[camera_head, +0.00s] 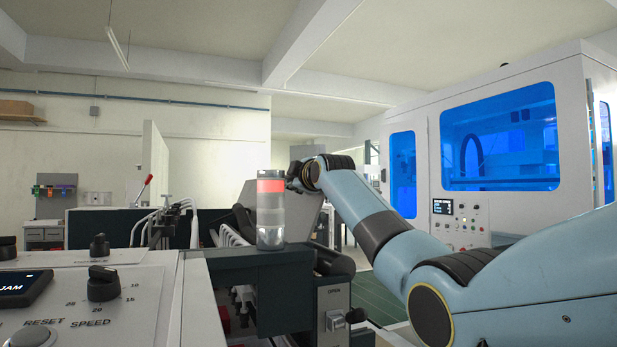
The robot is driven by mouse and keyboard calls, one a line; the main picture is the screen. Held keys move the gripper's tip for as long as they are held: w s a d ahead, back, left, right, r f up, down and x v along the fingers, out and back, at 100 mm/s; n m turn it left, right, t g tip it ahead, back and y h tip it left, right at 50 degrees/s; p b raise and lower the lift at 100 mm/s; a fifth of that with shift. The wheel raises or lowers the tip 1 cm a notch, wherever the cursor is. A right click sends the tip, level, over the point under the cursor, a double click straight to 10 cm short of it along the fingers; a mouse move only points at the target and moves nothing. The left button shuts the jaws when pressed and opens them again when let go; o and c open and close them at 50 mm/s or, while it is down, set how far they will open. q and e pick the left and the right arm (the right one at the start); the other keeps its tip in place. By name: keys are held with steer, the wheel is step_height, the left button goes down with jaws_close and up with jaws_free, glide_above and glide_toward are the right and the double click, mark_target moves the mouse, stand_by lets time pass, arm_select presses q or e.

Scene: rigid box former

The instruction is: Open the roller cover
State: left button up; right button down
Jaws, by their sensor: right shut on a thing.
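The roller cover (303,216) appears to be the grey panel standing tilted up behind the signal lamp, in the middle of the head view. My right gripper (296,177) is at its upper edge, shut on it. The fingertips are small and dark, and the exact grip point is hard to make out. The lower part of the cover is partly hidden by the lamp and the machine frame. My left gripper is not in view.
A signal lamp (270,212) with a red band stands on the dark machine frame. The control panel (130,290) fills the lower left. A white enclosure (430,140) with blue windows stands behind.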

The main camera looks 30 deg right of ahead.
steer(key=shift+w+a+n+p, duration=0.1)
steer(key=shift+a+n+p, duration=0.4)
steer(key=shift+a+n, duration=0.95)
steer(key=shift+a+f+m, duration=0.1)
steer(key=shift+a+m, duration=0.15)
steer(key=c, duration=1.3)
jaws_free()
steer(key=shift+c, duration=0.2)
